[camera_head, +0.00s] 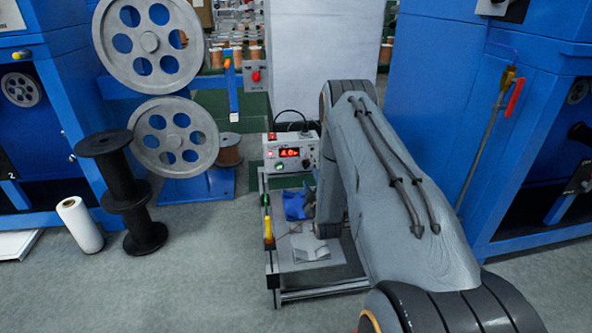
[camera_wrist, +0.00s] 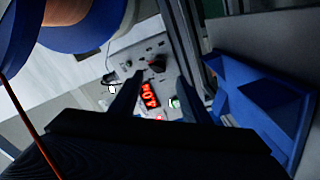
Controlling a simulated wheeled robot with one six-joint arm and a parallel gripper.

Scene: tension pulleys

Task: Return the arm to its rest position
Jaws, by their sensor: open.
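My arm reaches forward over a small cart (camera_head: 325,287) in the head view, and its links hide part of the cart. In the wrist view my gripper (camera_wrist: 158,82) shows as two dark fingers set apart, with nothing between them. Behind the fingers is a control box (camera_wrist: 135,60) with a lit red display; the same box (camera_head: 291,152) stands at the back of the cart in the head view. A blue tray (camera_wrist: 262,108) lies to the right of the fingers in the wrist view.
Blue machines stand at left and right (camera_head: 545,110), with large grey pulleys (camera_head: 149,42) at left. Black spools (camera_head: 125,190) and a white roll (camera_head: 80,224) stand on the floor left of the cart. A yellow-handled tool (camera_head: 268,231) is at the cart's left edge. The front-left floor is clear.

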